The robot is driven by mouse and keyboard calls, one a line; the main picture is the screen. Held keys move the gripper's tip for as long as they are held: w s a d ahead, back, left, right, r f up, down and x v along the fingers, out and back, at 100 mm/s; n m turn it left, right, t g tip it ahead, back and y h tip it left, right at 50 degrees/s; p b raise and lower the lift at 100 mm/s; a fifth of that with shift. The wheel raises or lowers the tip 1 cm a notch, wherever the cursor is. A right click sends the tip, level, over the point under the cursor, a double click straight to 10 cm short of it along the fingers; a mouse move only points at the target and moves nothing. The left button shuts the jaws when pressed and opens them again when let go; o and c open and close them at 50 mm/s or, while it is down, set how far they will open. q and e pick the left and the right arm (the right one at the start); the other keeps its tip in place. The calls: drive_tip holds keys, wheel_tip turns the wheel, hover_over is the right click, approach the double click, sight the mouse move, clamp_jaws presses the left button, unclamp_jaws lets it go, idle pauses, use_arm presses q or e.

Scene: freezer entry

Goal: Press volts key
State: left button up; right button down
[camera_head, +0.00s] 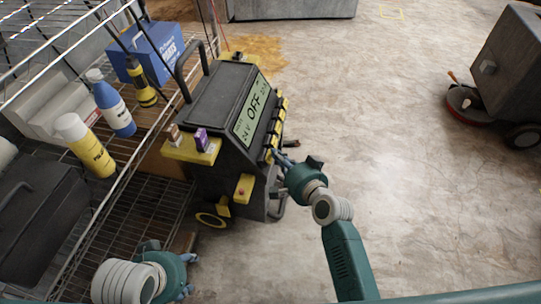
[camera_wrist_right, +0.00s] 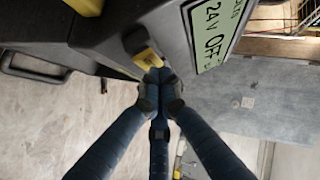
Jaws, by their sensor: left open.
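The black and yellow charger unit (camera_head: 215,100) stands on the floor at centre. Its green display (camera_head: 252,110) reads 24 V and OFF; the display also shows in the right wrist view (camera_wrist_right: 212,35). Several yellow keys (camera_head: 279,115) line the panel beside the display; their labels are not readable. My right gripper (camera_head: 274,156) is shut and empty, with its fingertips at the near-end key. In the right wrist view the closed fingertips (camera_wrist_right: 158,76) meet the edge of a yellow key (camera_wrist_right: 148,58); I cannot tell whether they touch it. My left gripper (camera_head: 189,275) is open and empty at the lower left.
A wire shelf (camera_head: 130,205) on the left holds a blue box (camera_head: 158,50), bottles (camera_head: 85,145) and a yellow-black torch (camera_head: 140,85). A floor machine (camera_head: 505,75) stands at the far right. The floor (camera_head: 420,190) right of the charger is clear.

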drive_tip(key=shift+w+a+f, duration=0.1)
drive_tip(key=shift+a+f, duration=0.15)
drive_tip(key=shift+a, duration=0.1)
idle(0.8)
use_arm(q)
drive_tip(key=shift+r, duration=0.1)
use_arm(e)
drive_tip(key=shift+d+r, duration=0.1)
use_arm(q)
drive_tip(key=shift+r+p, duration=0.5)
drive_tip(key=shift+p, duration=0.1)
use_arm(e)
drive_tip(key=shift+s+d+r, duration=0.25)
drive_tip(key=shift+d+r, duration=0.1)
drive_tip(key=shift+d, duration=0.3)
drive_tip(key=shift+r, duration=0.1)
use_arm(q)
drive_tip(key=p+x, duration=0.2)
drive_tip(key=x, duration=0.5)
drive_tip(key=shift+s+f+p, duration=0.35)
use_arm(e)
drive_tip(key=d, duration=0.1)
drive_tip(key=d+r, duration=0.1)
drive_tip(key=s+d+r, duration=0.1)
drive_tip(key=d, duration=0.1)
drive_tip(key=shift+r, duration=0.25)
use_arm(q)
drive_tip(key=shift+d, duration=0.15)
use_arm(e)
drive_tip(key=shift+s, duration=0.1)
